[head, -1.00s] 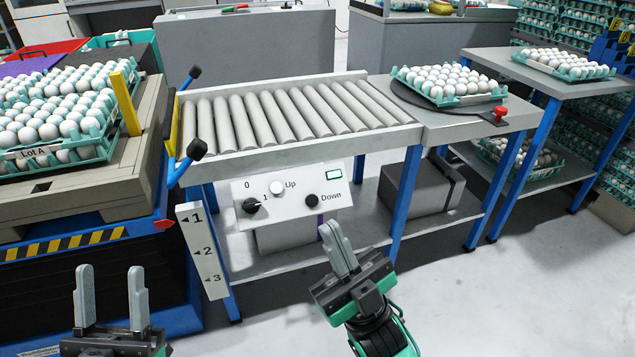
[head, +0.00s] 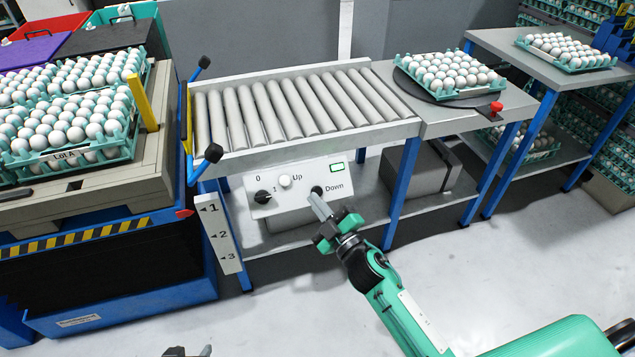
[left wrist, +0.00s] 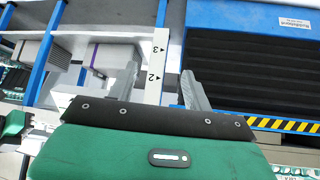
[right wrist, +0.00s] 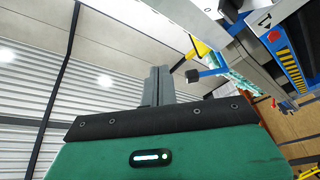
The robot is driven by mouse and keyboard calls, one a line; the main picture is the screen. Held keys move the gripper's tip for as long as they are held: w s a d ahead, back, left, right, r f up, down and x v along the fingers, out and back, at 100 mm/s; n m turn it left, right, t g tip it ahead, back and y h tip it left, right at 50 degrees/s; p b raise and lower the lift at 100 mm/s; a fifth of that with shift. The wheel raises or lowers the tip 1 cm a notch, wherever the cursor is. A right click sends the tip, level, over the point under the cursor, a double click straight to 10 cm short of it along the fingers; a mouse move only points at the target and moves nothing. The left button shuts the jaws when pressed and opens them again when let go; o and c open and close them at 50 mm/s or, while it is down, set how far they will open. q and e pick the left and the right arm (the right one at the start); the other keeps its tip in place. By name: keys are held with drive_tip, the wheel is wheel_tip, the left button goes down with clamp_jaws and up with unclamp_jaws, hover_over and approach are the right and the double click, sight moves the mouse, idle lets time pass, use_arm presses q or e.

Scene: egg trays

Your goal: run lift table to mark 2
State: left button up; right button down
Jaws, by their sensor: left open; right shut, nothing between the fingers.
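The lift table (head: 100,290) is at the left, blue with black bellows. It carries a pallet (head: 150,170) with egg trays. Its red pointer (head: 185,213) is about level with mark 1 on the white scale (head: 222,240). The control panel (head: 300,190) under the conveyor has a black knob (head: 262,197) turned towards 1, a white Up button (head: 284,181) and a black Down button (head: 317,190). My right gripper (head: 316,201) is shut and empty, its tips at the Down button; I cannot tell whether they press it. My left gripper (left wrist: 160,82) is open and empty, barely showing at the head view's bottom edge.
The roller conveyor (head: 290,100) stands above the panel, with a turntable (head: 405,80) holding an egg tray to its right. A red button (head: 496,107) sits on that table's edge. Black-ended blue levers (head: 213,153) stick out near the conveyor's left end. The floor in front is clear.

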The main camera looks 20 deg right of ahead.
sight(317, 192)
use_arm(q)
drive_tip(key=s+a+f+g+y+p, duration=0.1)
drive_tip(key=s+a+f+g+p, duration=0.1)
drive_tip(key=s+g, duration=0.3)
drive_tip(key=s+f, duration=0.1)
drive_tip(key=s, duration=0.2)
drive_tip(key=shift+s+a, duration=0.15)
drive_tip(key=shift+s, duration=0.15)
use_arm(e)
drive_tip(key=w+d+f+h, duration=0.1)
drive_tip(key=w+d+h, duration=0.1)
drive_tip(key=d, duration=0.1)
drive_tip(key=w+d+f+h, duration=0.1)
drive_tip(key=shift+d+f+g, duration=0.2)
drive_tip(key=shift+f+g, duration=0.1)
drive_tip(key=shift+g, duration=0.1)
